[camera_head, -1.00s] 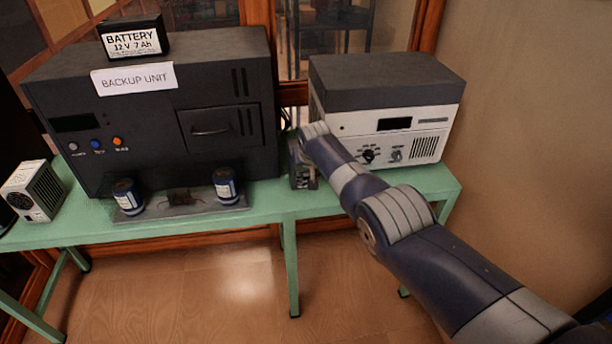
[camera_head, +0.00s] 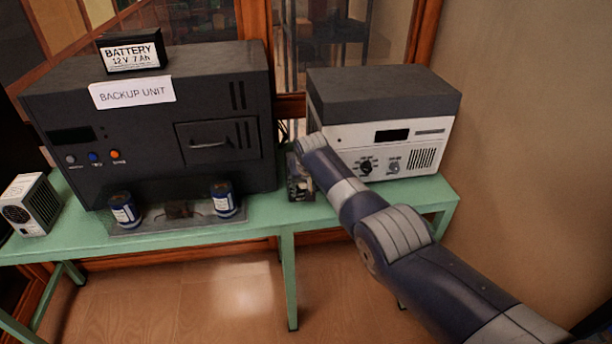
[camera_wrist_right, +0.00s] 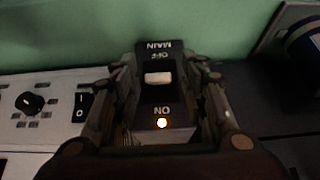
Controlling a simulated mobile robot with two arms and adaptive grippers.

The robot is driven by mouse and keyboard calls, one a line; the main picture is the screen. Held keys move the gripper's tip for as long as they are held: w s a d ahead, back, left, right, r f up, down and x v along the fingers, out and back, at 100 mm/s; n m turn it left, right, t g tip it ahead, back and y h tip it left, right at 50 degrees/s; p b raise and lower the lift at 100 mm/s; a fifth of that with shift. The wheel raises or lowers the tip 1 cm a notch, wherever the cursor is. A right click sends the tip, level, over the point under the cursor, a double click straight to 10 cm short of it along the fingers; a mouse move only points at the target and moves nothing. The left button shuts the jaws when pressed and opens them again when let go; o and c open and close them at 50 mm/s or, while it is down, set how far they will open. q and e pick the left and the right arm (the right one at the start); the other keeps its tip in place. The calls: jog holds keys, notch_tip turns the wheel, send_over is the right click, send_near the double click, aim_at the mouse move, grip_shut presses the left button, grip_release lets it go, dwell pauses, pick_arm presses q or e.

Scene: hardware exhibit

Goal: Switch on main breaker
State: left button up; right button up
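The main breaker (camera_wrist_right: 157,95) shows in the right wrist view as a dark block marked MAIN, OFF and ON, with lettering upside down. Its pale toggle (camera_wrist_right: 158,78) sits between the OFF and ON marks. In the head view my right gripper (camera_head: 299,180) points down between the two units, and the breaker cannot be made out there. My left gripper is not in view.
A black backup unit (camera_head: 150,120) stands left of the gripper, with a battery (camera_head: 133,52) on top. A white and grey device (camera_head: 385,150) with knobs stands to the right. A small fan box (camera_head: 32,205) is far left.

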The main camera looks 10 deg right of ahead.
jog(key=v, duration=1.1)
jog(key=shift+s, duration=0.25)
jog(key=shift+r, duration=0.1)
jog(key=s+d+f+g, duration=0.15)
jog(key=s+f, duration=0.25)
jog(key=f, duration=0.7)
jog(key=s+d+f, duration=0.2)
jog(key=s+f, duration=0.2)
jog(key=f, duration=0.6)
jog(key=s+d+f+g, duration=0.1)
jog(key=s+f, duration=0.3)
jog(key=f, duration=0.7)
jog(key=s+d+f+n, duration=0.1)
jog(key=s+d+f, duration=0.1)
jog(key=s+f, duration=0.75)
jog(key=s+d+f, duration=0.2)
jog(key=s+f, duration=0.6)
jog(key=s, duration=0.2)
jog(key=s+d+f, duration=0.1)
jog(key=s+f, duration=0.2)
jog(key=s, duration=0.8)
jog(key=s+d+f+g, duration=0.1)
jog(key=s+d+f, duration=0.1)
jog(key=s, duration=0.8)
jog(key=s+d+f+n+g, duration=0.1)
jog(key=s+f, duration=0.3)
jog(key=s, duration=0.7)
jog(key=shift+s+d, duration=0.4)
jog(key=shift+d, duration=0.1)
